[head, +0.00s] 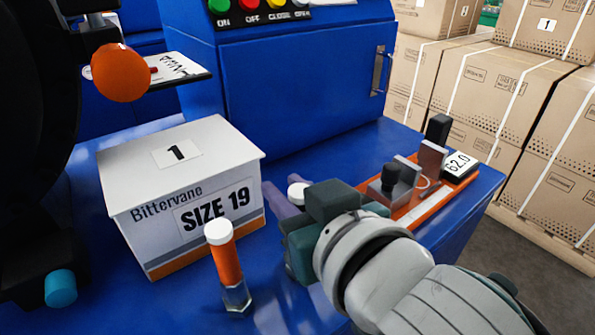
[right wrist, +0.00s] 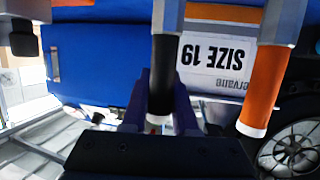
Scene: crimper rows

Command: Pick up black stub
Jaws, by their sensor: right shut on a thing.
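The black stub (right wrist: 163,75) shows in the right wrist view, a dark cylinder with a white end, joined to a grey metal fitting. In the head view only its white cap (head: 297,187) shows; my gripper hides the rest. My right gripper (head: 285,196) has its purple fingers shut on the stub near its white end, also in the right wrist view (right wrist: 160,106). I cannot tell whether the fitting still touches the table. An orange stub (head: 227,262) with a white cap stands upright in a metal hex fitting to the left. My left gripper is not in view.
A white box marked SIZE 19 (head: 140,222) stands left of the stubs on the blue table (head: 188,303). A blue cabinet (head: 300,85) is behind. Cartons (head: 520,95) stand beyond.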

